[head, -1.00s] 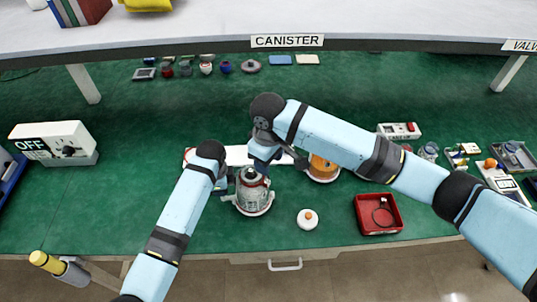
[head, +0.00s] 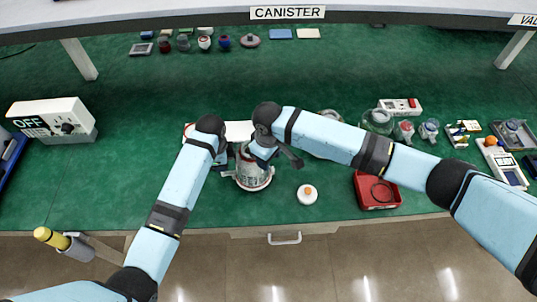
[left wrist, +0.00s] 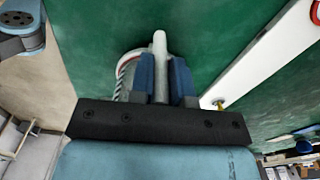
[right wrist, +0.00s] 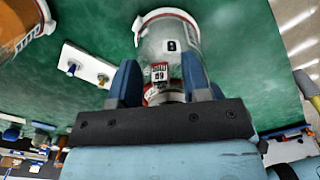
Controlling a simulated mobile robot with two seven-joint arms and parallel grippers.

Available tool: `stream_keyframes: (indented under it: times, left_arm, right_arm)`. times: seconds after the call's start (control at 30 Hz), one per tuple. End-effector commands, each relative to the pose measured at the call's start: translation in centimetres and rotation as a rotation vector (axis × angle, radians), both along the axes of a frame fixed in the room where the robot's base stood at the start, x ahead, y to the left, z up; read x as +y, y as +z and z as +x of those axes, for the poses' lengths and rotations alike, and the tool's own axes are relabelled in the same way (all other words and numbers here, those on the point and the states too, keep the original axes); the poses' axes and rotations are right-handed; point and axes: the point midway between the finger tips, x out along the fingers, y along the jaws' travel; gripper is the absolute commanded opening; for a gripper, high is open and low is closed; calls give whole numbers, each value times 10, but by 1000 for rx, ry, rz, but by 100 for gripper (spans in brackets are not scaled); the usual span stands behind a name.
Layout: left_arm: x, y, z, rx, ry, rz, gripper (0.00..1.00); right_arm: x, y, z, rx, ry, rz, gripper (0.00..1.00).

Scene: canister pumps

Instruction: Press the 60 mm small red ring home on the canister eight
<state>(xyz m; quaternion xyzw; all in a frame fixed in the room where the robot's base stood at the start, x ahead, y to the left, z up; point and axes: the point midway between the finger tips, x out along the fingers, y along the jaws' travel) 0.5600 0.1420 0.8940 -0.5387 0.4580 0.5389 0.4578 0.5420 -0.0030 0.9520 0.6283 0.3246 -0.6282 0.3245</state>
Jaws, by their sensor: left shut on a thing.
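The canister (head: 254,181), a clear body with a white base and printed label, stands upright at the bench front. It also shows in the right wrist view (right wrist: 172,45). My left gripper (left wrist: 160,70) is shut on a pale upright bar, apparently the canister's handle, at its left side. My right gripper (right wrist: 160,88) is over the canister top, its fingers spread on either side of the neck. Red (right wrist: 152,92), apparently the small red ring, shows at the neck between these fingers. Its seating is hidden by my gripper in the head view.
A white lid with an orange knob (head: 307,194) lies right of the canister. A red tray (head: 364,196) stands further right. A white strip (head: 240,131) lies behind. An orange-filled vessel (right wrist: 15,28) is nearby. The OFF box (head: 55,120) is at left.

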Motion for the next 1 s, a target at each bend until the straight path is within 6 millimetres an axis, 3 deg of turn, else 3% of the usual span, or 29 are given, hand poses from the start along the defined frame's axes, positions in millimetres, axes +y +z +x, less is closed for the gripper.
stream_keyframes:
  times: [0.03, 0.17, 1.0]
  left_arm:
    - [0, 0, 0, -1, 0, 0, 0]
    - [0, 0, 0, -1, 0, 0, 0]
    - [0, 0, 0, -1, 0, -1, 0]
  right_arm:
    - [0, 0, 0, 0, 0, 0, 31]
    - [0, 0, 0, 0, 0, 0, 1]
    - [-1, -4, 0, 1, -2, -3, 0]
